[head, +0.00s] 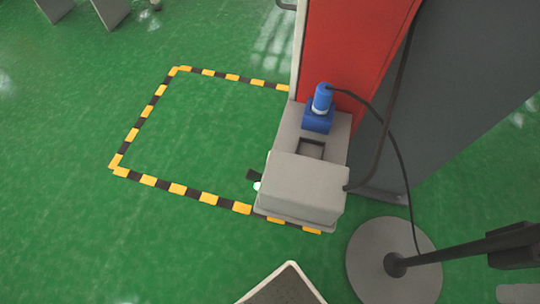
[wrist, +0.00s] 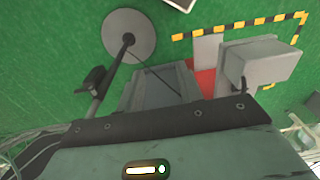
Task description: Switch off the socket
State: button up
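The socket looks to be the blue fitting (head: 317,121) on a grey housing (head: 341,125) against a red panel. A blue plug (head: 323,97) with a white band stands in it, and a dark cable runs from the plug to the right. A grey box (head: 303,187) sits in front of the fitting. A small black piece (head: 254,175), possibly a switch lever, sticks out from its left side, with a white knob (head: 257,186) below. In the wrist view a grey box (wrist: 262,61) shows at the upper right; the blue socket does not show there. My gripper shows in neither view.
The red panel (head: 352,45) stands behind the socket. A round grey stand base (head: 383,278) with a dark pole is at the lower right. Yellow-black floor tape (head: 177,188) outlines clear green floor left of the box.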

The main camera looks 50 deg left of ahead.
aim_at(253, 176)
jog(key=u, duration=0.45)
jog(key=l+u, duration=0.1)
jog(key=u, duration=0.3)
jog(key=l+u, duration=0.1)
jog(key=u, duration=0.35)
jog(key=l+u, duration=0.1)
jog(key=u, duration=0.3)
jog(key=i, duration=0.05)
